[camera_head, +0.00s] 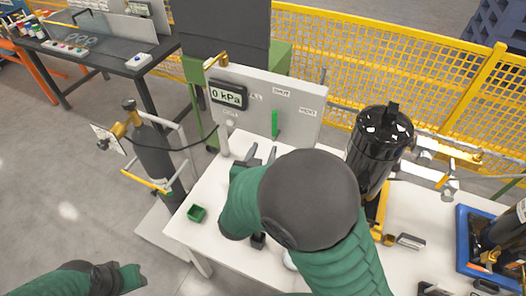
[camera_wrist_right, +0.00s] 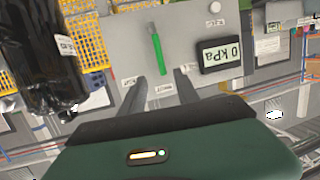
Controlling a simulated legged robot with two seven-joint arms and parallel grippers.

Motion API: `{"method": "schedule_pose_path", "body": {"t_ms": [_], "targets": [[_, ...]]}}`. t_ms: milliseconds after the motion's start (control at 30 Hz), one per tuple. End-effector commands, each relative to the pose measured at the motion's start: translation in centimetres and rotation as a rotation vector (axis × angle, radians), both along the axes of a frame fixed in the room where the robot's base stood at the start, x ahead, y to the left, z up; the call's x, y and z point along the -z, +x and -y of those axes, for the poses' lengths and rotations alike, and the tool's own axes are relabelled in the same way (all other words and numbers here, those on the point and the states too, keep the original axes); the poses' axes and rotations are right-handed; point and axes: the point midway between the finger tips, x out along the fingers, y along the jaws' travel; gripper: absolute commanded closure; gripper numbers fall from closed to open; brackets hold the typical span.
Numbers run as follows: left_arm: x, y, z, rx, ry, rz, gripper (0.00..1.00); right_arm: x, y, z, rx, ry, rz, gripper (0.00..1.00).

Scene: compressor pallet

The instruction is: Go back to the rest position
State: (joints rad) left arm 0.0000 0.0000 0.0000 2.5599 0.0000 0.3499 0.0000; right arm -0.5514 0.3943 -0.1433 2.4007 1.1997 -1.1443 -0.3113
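My right arm reaches over the white table (camera_head: 252,262) in the head view, its dark rounded wrist covering the table's middle. My right gripper (camera_head: 262,157) is open and empty, in front of the upright grey panel (camera_head: 298,98). In the right wrist view the fingers of my right gripper (camera_wrist_right: 158,88) stand apart, with only the panel (camera_wrist_right: 185,52) behind them. The panel carries a green handle (camera_head: 275,123) and a gauge (camera_head: 229,95) reading 0 kPa. Part of my left arm shows at the lower left of the head view; its gripper is not visible.
A black compressor (camera_head: 378,143) stands right of my right arm. A blue tray (camera_head: 464,245) is at the right edge. A gas cylinder (camera_head: 153,155) on a cart stands left. Yellow fencing (camera_head: 428,85) runs behind.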

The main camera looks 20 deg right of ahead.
Motion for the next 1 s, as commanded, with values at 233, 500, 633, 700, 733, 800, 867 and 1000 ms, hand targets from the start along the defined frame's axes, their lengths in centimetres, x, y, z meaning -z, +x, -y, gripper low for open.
{"method": "schedule_pose_path", "body": {"t_ms": [233,500,633,700,733,800,867,1000], "targets": [[0.0,0.0,0.0,0.000,0.000,0.000,0.64,0.0,0.0,0.0,-0.002,0.001,-0.001,0.62],[0.0,0.0,0.0,0.000,0.000,0.000,0.64,4.6,0.8,-4.4,-0.334,0.278,-0.257,0.62],[0.0,0.0,0.0,0.000,0.000,0.000,0.64,8.0,-4.9,-6.3,-0.538,0.389,-0.586,0.62],[0.0,0.0,0.0,0.000,0.000,0.000,0.64,9.2,-8.9,-5.7,-0.589,0.399,-0.766,0.62],[0.0,0.0,0.0,0.000,0.000,0.000,0.64,9.6,-10.6,-5.2,-0.597,0.398,-0.834,0.62],[0.0,0.0,0.0,0.000,0.000,0.000,0.64,10.1,-13.6,-4.0,-0.602,0.387,-0.959,0.62],[0.0,0.0,0.0,0.000,0.000,0.000,0.64,10.3,-15.2,-3.3,-0.599,0.377,-1.026,0.62],[0.0,0.0,0.0,0.000,0.000,0.000,0.64,10.4,-16.2,-2.8,-0.595,0.370,-1.070,0.62]]}}
